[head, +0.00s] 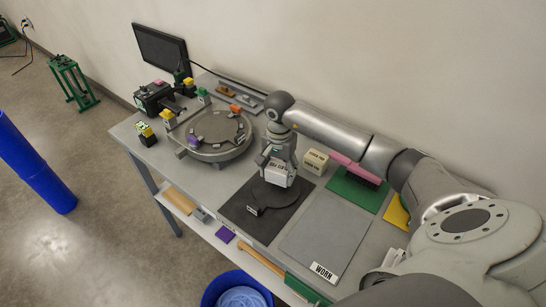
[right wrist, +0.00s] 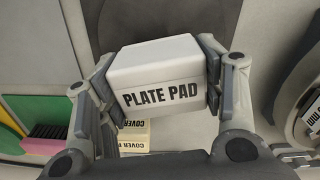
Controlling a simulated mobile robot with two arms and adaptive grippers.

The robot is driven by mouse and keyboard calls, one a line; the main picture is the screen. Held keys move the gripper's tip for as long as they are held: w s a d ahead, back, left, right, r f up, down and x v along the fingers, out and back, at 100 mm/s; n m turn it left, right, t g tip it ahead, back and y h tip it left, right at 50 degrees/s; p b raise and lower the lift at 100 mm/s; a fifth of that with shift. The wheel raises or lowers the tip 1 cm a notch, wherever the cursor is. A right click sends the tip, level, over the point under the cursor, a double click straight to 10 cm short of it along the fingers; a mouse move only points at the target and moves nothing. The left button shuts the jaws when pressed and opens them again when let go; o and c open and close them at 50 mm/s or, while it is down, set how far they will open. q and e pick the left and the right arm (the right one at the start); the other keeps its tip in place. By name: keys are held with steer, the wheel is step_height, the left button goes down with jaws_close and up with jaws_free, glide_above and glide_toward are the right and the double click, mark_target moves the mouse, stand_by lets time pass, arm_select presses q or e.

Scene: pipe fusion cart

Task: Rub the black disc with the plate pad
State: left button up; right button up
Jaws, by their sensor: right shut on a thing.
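My right gripper (head: 279,166) is shut on the plate pad (head: 277,175), a white block. In the right wrist view the fingers of the gripper (right wrist: 160,82) clasp both sides of the plate pad (right wrist: 160,97), with its lettering facing the camera. The black disc (head: 268,195) lies flat on a dark mat (head: 238,208). The pad is over the disc's back right part and hides some of it; I cannot tell whether they touch. The left gripper is not in view.
A cover pad block (head: 315,161) stands right of the gripper. A grey sheet marked WORN (head: 325,235) and a green mat (head: 352,193) with a pink brush (head: 355,168) lie further right. A round fixture (head: 212,135) stands left. A blue bin (head: 236,288) is below the front edge.

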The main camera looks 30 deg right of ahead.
mark_target(279, 167)
step_height(279, 167, up, 2)
steer(key=shift+s+r+p, duration=0.15)
steer(key=shift+p, duration=0.2)
steer(key=shift+r, duration=0.35)
steer(key=shift+w+r+p, duration=0.2)
steer(key=shift+r+p, duration=0.4)
steer(key=shift+r, duration=0.35)
steer(key=shift+s+r, duration=0.1)
steer(key=shift+r, duration=0.1)
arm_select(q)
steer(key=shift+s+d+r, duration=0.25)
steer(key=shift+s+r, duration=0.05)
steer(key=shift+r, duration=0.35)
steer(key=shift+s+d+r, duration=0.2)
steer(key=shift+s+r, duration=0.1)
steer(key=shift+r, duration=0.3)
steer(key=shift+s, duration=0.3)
